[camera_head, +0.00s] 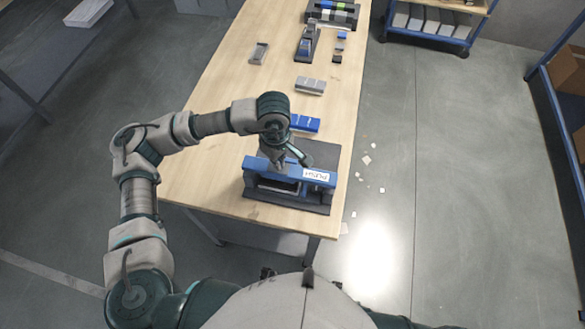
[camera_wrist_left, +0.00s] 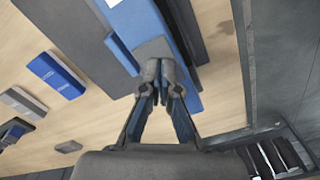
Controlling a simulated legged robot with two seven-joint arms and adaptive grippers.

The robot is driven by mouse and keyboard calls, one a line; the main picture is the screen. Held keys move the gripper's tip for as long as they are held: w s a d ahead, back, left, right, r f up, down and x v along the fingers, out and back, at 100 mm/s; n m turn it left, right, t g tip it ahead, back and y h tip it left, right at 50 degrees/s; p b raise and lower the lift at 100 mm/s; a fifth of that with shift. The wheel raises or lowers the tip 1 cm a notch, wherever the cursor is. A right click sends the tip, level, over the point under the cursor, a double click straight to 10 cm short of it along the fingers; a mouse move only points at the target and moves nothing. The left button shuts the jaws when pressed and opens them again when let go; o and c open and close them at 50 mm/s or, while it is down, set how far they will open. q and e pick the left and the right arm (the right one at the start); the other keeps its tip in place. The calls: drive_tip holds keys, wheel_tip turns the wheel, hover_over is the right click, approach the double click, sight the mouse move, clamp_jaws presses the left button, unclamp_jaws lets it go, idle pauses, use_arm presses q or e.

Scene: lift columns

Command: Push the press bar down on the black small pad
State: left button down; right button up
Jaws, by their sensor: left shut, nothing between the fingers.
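The press stands on the near end of the wooden table, with a blue press bar (camera_head: 318,176) bearing a white PUSH label across its front. The bar also shows in the left wrist view (camera_wrist_left: 138,22). Its dark base (camera_head: 290,204) lies flat on the table. A dark and grey area shows under the bar, but I cannot tell the black small pad apart there. My left gripper (camera_head: 277,164) is shut and empty, pointing down at the bar left of the label. In the left wrist view its fingertips (camera_wrist_left: 161,68) overlap the bar; contact is unclear. My right gripper is out of view.
A blue block (camera_head: 304,123) lies just behind the press, and a grey block (camera_head: 310,85) farther back. More small devices (camera_head: 307,42) stand toward the table's far end. White scraps (camera_head: 366,159) lie on the floor to the right. A shelf (camera_head: 430,22) stands at the back right.

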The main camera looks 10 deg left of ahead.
use_arm(q)
wheel_tip(320, 180, up, 8)
drive_tip(key=p, duration=0.3)
drive_tip(key=shift+f, duration=0.15)
idle(1.0)
